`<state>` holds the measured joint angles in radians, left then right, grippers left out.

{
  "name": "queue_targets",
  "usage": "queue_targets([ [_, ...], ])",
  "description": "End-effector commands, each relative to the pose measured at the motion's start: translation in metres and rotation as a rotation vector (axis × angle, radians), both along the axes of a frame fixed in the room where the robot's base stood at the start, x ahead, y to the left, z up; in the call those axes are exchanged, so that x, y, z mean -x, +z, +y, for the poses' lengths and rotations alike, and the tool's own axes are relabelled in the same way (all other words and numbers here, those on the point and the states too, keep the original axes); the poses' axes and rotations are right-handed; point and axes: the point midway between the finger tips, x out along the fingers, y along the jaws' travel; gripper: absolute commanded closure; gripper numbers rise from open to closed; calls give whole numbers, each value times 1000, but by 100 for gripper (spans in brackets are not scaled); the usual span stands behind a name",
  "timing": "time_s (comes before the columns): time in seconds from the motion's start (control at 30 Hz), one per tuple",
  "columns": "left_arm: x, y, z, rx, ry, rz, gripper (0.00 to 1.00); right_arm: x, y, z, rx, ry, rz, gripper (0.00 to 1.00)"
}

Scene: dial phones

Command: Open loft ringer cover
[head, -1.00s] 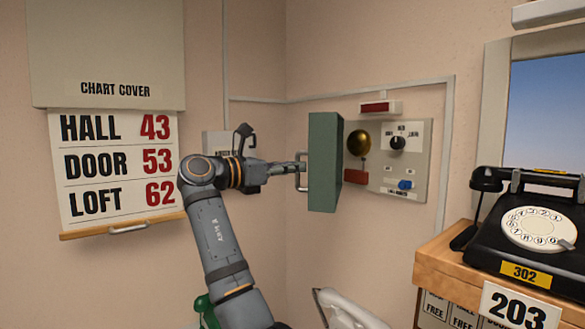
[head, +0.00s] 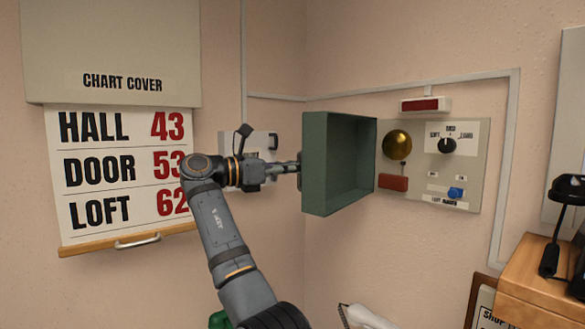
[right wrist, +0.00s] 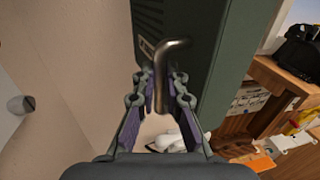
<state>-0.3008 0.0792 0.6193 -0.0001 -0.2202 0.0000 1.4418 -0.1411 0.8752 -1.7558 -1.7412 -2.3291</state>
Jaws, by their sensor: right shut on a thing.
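The dark green box-shaped ringer cover (head: 318,165) stands swung out from the wall panel (head: 470,140), with its hollow inside facing me. The brass bell (head: 397,144) and a red block (head: 393,182) under it are uncovered on the panel. My right gripper (head: 288,168) is at the cover's left, outer face, where its handle is. In the right wrist view the metal bar handle (right wrist: 172,72) sits between the fingers of my right gripper (right wrist: 160,85), which is shut on it. My left gripper is not in view.
A selector knob (head: 447,145) and a blue switch (head: 456,193) are right of the bell. A number chart (head: 100,215) hangs at left under a chart cover (head: 110,40). A wooden desk (head: 540,275) is at lower right. A white handset (head: 368,317) is below.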

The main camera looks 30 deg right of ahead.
Motion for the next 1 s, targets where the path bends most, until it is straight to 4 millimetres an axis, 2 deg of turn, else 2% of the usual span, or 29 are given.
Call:
queue_targets([
  [0.2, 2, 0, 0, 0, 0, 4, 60, 1, 0, -1, 0, -2, 1, 100],
  [0.23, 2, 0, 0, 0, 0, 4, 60, 1, 0, -1, 0, -2, 1, 88],
  [0.4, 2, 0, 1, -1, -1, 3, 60, 0, 0, -1, 0, -1, 0, 65],
  [0.77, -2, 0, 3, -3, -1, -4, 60, -1, 1, 5, -1, 1, -1, 65],
  [0.87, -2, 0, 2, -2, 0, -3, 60, -3, 0, 20, -2, 3, 1, 65],
  [1.0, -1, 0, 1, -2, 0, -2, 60, -7, 1, 58, 0, 3, 2, 65],
])
